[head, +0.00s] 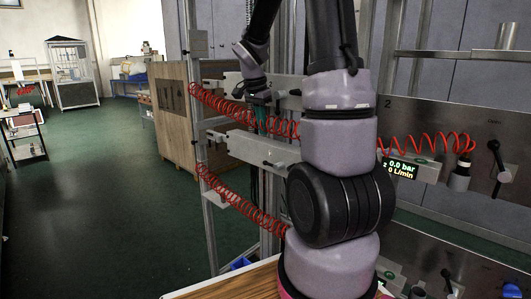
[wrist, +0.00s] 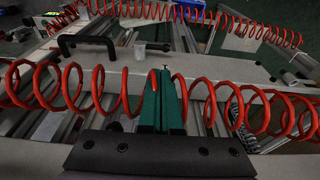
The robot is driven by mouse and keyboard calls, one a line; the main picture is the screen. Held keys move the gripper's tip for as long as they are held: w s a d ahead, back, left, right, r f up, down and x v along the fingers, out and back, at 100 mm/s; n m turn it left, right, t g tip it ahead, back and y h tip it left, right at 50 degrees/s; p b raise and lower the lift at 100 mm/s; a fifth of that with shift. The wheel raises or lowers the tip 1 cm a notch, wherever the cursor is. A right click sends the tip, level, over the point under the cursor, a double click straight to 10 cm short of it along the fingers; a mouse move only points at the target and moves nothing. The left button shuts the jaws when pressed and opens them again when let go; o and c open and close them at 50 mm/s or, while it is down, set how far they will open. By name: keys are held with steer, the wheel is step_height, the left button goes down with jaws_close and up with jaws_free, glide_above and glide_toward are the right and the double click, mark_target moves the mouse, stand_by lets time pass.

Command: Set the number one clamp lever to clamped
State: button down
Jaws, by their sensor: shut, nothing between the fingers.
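My gripper (head: 262,122) is at the upper middle left in the head view, in front of the grey rails. In the wrist view its green fingers (wrist: 163,85) are together with nothing between them. A coiled red hose (wrist: 95,90) passes across at the fingers; I cannot tell whether they touch it. No lever marked one can be made out; my arm hides much of the middle. A black lever (head: 497,165) is on the panel marked 2 (head: 430,125) at the right. A black arched handle (wrist: 85,40) lies ahead and left of the fingers in the wrist view.
Another red coiled hose (head: 240,208) hangs lower left. A display (head: 401,169) reads 0.0 bar. A wooden cabinet (head: 180,110) stands behind the rails. A wooden top (head: 240,285) is at the bottom. Open green floor (head: 90,190) lies to the left.

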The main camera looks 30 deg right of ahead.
mark_target(267, 163)
steer(key=x, duration=1)
